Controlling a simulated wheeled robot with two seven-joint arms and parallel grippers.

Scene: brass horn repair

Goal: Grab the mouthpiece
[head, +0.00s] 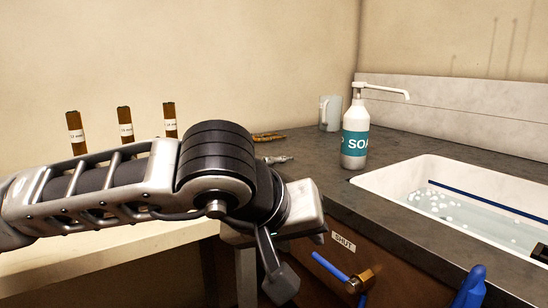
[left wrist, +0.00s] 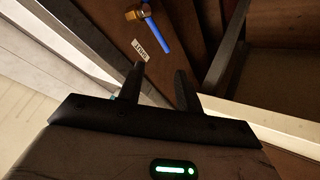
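A small silvery item (head: 276,159) lies on the dark counter just behind my left wrist in the head view. It is too small and partly covered to tell whether it is the mouthpiece. No mouthpiece shows clearly in either view. My left gripper (left wrist: 160,72) is open, with two dark fingers apart and nothing between them. In the head view it hangs low in front of the counter's front edge, and one finger (head: 281,284) shows pointing down. My right gripper is not in view.
The dark counter (head: 312,148) holds orange-handled pliers (head: 268,137), a soap bottle (head: 355,135), a clear jug (head: 330,113) and a white sink (head: 395,188) with water. A brass valve (head: 360,281) with a blue handle (head: 331,266) sits below. Three brown tubes (head: 125,125) stand at left.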

